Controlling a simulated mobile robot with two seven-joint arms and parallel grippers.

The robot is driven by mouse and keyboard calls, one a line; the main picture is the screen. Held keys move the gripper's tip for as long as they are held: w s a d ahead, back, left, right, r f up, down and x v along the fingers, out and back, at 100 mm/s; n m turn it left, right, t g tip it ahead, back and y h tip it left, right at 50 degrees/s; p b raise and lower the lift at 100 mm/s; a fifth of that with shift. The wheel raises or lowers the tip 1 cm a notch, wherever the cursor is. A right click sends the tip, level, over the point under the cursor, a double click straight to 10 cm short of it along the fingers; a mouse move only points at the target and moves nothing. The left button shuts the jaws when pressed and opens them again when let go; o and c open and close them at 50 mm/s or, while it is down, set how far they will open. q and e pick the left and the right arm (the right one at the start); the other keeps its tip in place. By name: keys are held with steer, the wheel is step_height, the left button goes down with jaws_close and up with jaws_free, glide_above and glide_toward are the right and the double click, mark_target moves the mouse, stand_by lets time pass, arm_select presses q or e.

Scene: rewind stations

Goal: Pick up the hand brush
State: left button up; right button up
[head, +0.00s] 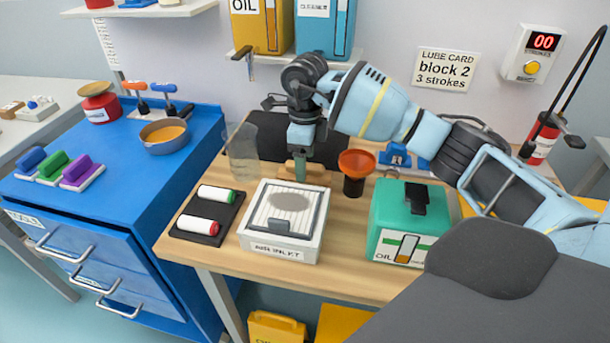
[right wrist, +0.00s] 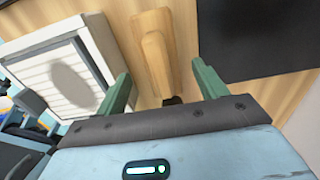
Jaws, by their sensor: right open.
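The hand brush is a light wooden piece with a raised handle; in the right wrist view the hand brush (right wrist: 157,62) lies on the wooden table between and beyond my fingertips. In the head view only a bit of the hand brush (head: 289,168) shows, mostly hidden behind my right gripper (head: 301,168). My right gripper points down over it, and its two green fingers also show in the right wrist view (right wrist: 163,80), open with nothing held. I cannot tell the exact height gap. My left gripper is not in view.
A white air inlet box (head: 248,240) stands just in front of the brush. An orange funnel (head: 356,163) is right of it, a clear beaker (head: 241,152) left, and a dark panel (head: 268,128) behind. A green oil can (head: 385,215) stands further right.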

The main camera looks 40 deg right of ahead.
steer(key=shift+f, duration=1.7)
steer(key=c, duration=1.1)
